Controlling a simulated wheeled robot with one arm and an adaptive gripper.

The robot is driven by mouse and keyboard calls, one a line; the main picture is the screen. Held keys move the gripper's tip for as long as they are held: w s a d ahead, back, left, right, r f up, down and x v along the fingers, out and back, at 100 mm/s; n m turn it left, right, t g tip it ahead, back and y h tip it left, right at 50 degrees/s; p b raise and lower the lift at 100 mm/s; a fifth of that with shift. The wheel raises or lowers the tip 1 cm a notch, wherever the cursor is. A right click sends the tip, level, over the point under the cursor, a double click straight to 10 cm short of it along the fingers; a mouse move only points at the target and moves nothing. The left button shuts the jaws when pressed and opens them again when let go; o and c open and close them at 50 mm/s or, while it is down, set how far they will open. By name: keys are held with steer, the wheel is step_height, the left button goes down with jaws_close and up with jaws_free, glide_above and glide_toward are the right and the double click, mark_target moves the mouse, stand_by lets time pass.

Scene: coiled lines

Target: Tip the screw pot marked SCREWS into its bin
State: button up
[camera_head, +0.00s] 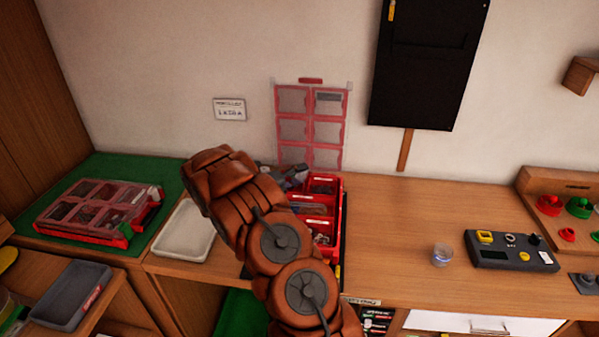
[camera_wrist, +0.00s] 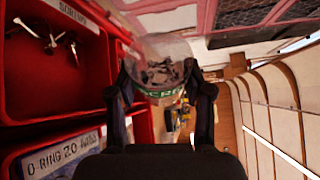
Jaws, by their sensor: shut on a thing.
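The screw pot (camera_wrist: 163,68) is a clear pot with a green band, its lettering partly covered, and dark screws inside. My gripper (camera_wrist: 166,92) is shut on the pot, one finger on each side. In the wrist view the pot is just right of the red bin marked SCREWS (camera_wrist: 112,70), apart from or against its wall; I cannot tell. A few screws lie in that bin. In the head view my gripper (camera_head: 292,178) is over the back of the red bin rack (camera_head: 338,220), largely behind my arm. The pot cannot be made out there.
A red bin marked O-RING 20 (camera_wrist: 62,155) adjoins the SCREWS bin. A white tray (camera_head: 185,230) and a lidded red case (camera_head: 95,212) are left. A small clear cup (camera_head: 442,256) and a grey device (camera_head: 510,250) stand right. Bare bench lies between rack and cup.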

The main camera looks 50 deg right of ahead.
steer(key=shift+w+r+n+p, duration=0.15)
steer(key=shift+r+n+p, duration=0.3)
steer(key=shift+p, duration=0.45)
steer(key=shift+f+n+h, duration=0.2)
steer(key=shift+n+h, duration=0.2)
steer(key=shift+n, duration=0.05)
steer(key=n, duration=0.1)
steer(key=w+n+h, duration=0.1)
steer(key=n, duration=0.1)
steer(key=r+n, duration=0.1)
steer(key=n, duration=0.1)
steer(key=shift+w+a+h, duration=0.15)
steer(key=shift+w+h, duration=0.1)
steer(key=shift+h, duration=0.15)
steer(key=shift+w+r+n, duration=0.1)
steer(key=shift+w+n, duration=0.05)
steer(key=shift+n, duration=0.55)
steer(key=shift+a, duration=0.1)
stand_by(0.4)
